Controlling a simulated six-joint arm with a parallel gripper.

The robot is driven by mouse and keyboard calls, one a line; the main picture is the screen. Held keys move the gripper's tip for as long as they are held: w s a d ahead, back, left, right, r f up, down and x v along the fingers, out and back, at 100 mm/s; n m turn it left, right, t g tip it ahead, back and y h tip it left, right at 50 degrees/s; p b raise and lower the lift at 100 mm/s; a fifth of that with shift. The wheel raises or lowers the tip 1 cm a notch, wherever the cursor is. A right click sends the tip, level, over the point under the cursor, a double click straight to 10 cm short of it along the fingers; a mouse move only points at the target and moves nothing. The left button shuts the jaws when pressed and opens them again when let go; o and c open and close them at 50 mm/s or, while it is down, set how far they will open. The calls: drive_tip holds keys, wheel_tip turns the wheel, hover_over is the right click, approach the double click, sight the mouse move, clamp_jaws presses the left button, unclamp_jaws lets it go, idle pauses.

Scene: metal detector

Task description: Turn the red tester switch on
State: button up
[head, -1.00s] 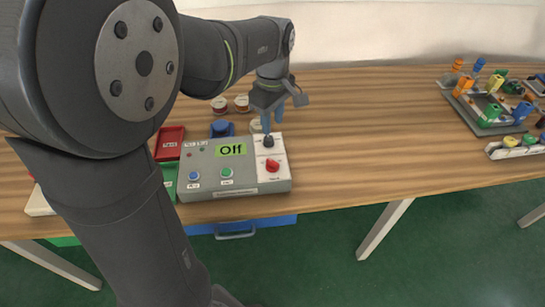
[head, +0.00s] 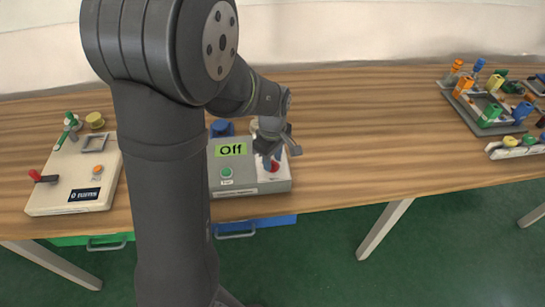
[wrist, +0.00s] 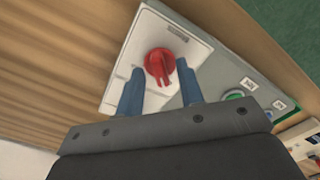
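The red tester switch (head: 274,166) is a round knob with a raised grip, on a white panel at the right end of the grey tester box (head: 245,186). It also shows in the wrist view (wrist: 166,66). The box's green display (head: 231,150) reads "Off". My gripper (head: 272,157) points down at the switch. In the wrist view, its two blue fingers (wrist: 160,68) are apart, one on either side of the knob, with gaps visible. I cannot tell whether the tips reach down around the knob or stop just above it.
A green button (head: 226,172) sits on the box left of the switch. A cream box (head: 70,195) with a red-handled lever stands at the left. Trays with coloured parts (head: 490,115) are at the far right. The table (head: 370,130) between is clear. My arm hides part of the tester.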

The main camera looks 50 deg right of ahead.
clamp_jaws()
drive_tip(key=shift+m, duration=0.4)
drive_tip(key=m, duration=0.3)
drive_tip(key=shift+m, duration=0.3)
drive_tip(key=m, duration=0.4)
drive_tip(key=shift+m, duration=0.3)
drive_tip(key=m, duration=0.4)
drive_tip(key=shift+m, duration=0.3)
drive_tip(key=shift+r+m, duration=0.1)
drive_tip(key=shift+m, duration=2)
